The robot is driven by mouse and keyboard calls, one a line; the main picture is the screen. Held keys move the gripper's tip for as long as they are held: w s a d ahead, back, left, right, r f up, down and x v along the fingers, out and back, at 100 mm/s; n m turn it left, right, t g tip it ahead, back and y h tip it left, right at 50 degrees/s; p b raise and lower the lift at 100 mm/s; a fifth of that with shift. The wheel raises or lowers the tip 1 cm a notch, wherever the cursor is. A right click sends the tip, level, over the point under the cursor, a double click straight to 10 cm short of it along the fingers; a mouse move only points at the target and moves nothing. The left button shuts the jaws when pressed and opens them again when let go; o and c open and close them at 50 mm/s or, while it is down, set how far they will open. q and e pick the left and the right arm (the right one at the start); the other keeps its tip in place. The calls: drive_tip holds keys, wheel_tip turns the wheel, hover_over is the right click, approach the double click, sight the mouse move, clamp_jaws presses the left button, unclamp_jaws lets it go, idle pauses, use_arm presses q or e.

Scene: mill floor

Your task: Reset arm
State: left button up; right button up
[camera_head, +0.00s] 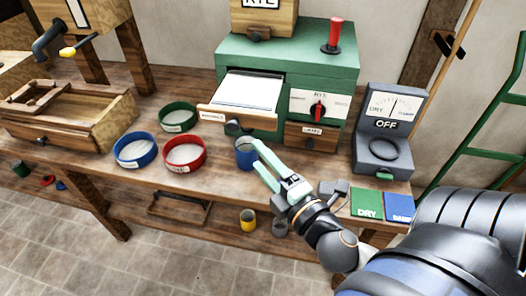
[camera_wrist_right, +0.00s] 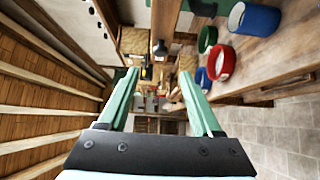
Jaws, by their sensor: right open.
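My right gripper (camera_head: 262,158) is over the front part of the bench in the head view, its green fingers apart and nothing between them. Its fingertips appear close to a blue cup (camera_head: 245,153), which stands below the mill's front; I cannot tell whether they touch. In the right wrist view my right gripper (camera_wrist_right: 158,82) is open and empty, with the room beyond it. The blue cup (camera_wrist_right: 258,20) shows at the upper right there. My left gripper is in neither view.
A green mill (camera_head: 290,55) with an open drawer stands at the back. Green (camera_head: 178,117), blue (camera_head: 135,150) and red (camera_head: 184,153) ring trays lie to the left, beside a wooden drawer box (camera_head: 75,115). A grey meter (camera_head: 388,130) and DRY (camera_head: 367,204) and DAMP (camera_head: 399,207) pads are at right.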

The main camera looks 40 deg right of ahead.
idle(0.4)
drive_tip(key=s+a+f+m+g+y, duration=0.1)
drive_tip(key=f+m, duration=0.4)
drive_tip(key=f, duration=0.5)
drive_tip(key=s+a+f+m+g+y, duration=0.1)
drive_tip(key=s+a+f+m+g, duration=0.3)
drive_tip(key=f, duration=0.6)
drive_tip(key=s+a+f+m+g+y, duration=0.1)
drive_tip(key=s+a+f+m+g, duration=0.1)
drive_tip(key=f+m, duration=0.4)
wheel_tip(320, 180, down, 5)
drive_tip(key=shift+s+a+r+g+y, duration=0.15)
drive_tip(key=shift+s+a+g+y, duration=0.3)
drive_tip(key=shift+g, duration=0.45)
drive_tip(key=shift+a, duration=0.1)
drive_tip(key=shift+c, duration=0.4)
